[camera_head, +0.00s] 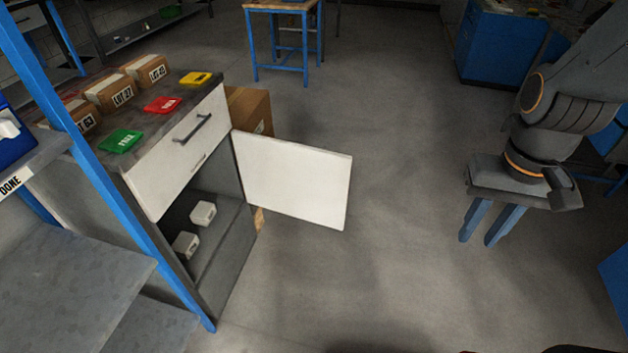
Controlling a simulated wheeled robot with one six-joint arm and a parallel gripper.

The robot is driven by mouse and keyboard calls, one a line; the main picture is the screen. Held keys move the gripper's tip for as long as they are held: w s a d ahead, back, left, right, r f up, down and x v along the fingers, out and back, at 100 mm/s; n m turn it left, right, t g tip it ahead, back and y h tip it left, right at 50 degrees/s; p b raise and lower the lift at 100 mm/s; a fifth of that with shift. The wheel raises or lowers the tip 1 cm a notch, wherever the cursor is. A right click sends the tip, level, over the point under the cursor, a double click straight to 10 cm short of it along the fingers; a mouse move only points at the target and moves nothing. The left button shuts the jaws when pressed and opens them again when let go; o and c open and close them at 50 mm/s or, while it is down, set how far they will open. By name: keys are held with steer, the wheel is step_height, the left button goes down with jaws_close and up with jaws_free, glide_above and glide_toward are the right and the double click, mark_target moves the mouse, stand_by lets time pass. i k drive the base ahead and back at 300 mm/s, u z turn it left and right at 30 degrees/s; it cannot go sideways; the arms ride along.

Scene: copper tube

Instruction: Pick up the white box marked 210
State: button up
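Two small white boxes sit inside the open cabinet: one further back (203,213) and one nearer (185,245). Each has a small dark mark, too small to read, so I cannot tell which is 210. The cabinet's white door (293,178) stands wide open to the right. My gripper (484,236) hangs at the right over the floor, its two blue fingers apart with nothing between them. It is well away from the cabinet and the boxes.
On the cabinet top are labelled cardboard boxes (110,92) and green (121,141), red (163,105) and yellow (195,78) flat items. A blue-post shelf (115,199) partly covers the cabinet's left. A cardboard box (250,108) stands behind the door. The middle floor is clear.

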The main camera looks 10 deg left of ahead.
mark_target(186, 245)
steer(key=u, duration=0.05)
steer(key=i, duration=3.4)
steer(key=u, duration=3.95)
